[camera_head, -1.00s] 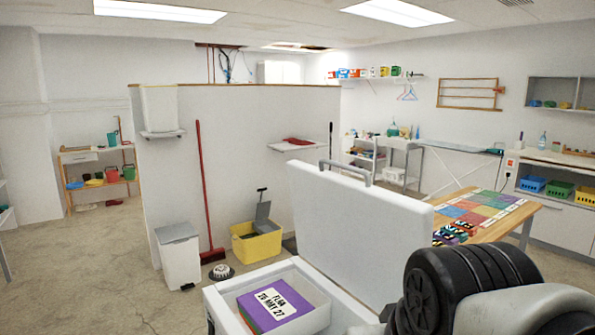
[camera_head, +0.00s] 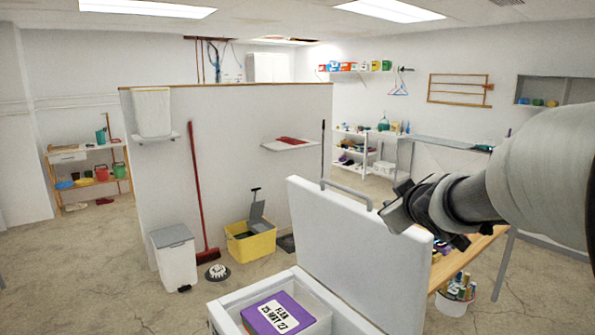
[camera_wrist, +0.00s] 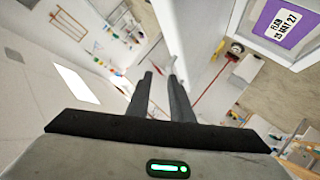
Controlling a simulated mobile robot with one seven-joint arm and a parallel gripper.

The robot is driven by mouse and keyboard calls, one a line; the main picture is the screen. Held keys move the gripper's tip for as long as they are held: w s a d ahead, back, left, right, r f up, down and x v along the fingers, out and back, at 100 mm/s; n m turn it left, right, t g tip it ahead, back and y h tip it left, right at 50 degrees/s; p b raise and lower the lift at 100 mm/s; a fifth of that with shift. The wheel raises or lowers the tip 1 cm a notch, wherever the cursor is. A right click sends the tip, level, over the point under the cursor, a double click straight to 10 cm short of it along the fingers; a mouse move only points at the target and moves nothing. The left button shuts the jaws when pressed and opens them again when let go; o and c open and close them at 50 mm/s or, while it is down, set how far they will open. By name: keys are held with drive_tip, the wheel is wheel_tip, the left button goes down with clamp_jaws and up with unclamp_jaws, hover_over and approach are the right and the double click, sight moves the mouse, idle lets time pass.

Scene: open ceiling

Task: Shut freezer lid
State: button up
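The white freezer (camera_head: 228,310) stands at the bottom centre of the head view. Its lid (camera_head: 360,255) is raised and nearly upright, with a grey handle (camera_head: 346,194) on its top edge. A purple box (camera_head: 278,315) with a white date label lies inside; it also shows in the wrist view (camera_wrist: 284,28). My gripper (camera_head: 393,214) is near the lid's upper right corner; whether it touches the lid cannot be told. In the wrist view its two dark fingers (camera_wrist: 160,74) are apart with nothing between them.
A wooden table (camera_head: 470,260) stands right of the lid, with a white bucket (camera_head: 455,298) of items near it. A yellow mop bucket (camera_head: 250,242), white bin (camera_head: 174,258) and red broom (camera_head: 198,190) stand by the partition. The floor at left is clear.

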sight(349, 189)
drive_tip(key=w+a+f+n+y+p, duration=0.1)
drive_tip(key=w+a+f+n+y, duration=0.1)
drive_tip(key=w, duration=0.6)
drive_tip(key=w+a+f+n+y+p, duration=0.2)
drive_tip(key=w, duration=0.6)
drive_tip(key=w+a+f+n+y+p, duration=0.2)
drive_tip(key=w+a, duration=0.1)
drive_tip(key=w, duration=0.4)
drive_tip(key=shift+w+a+n, duration=0.1)
drive_tip(key=shift+w+n, duration=0.2)
drive_tip(key=shift+w, duration=0.1)
clamp_jaws()
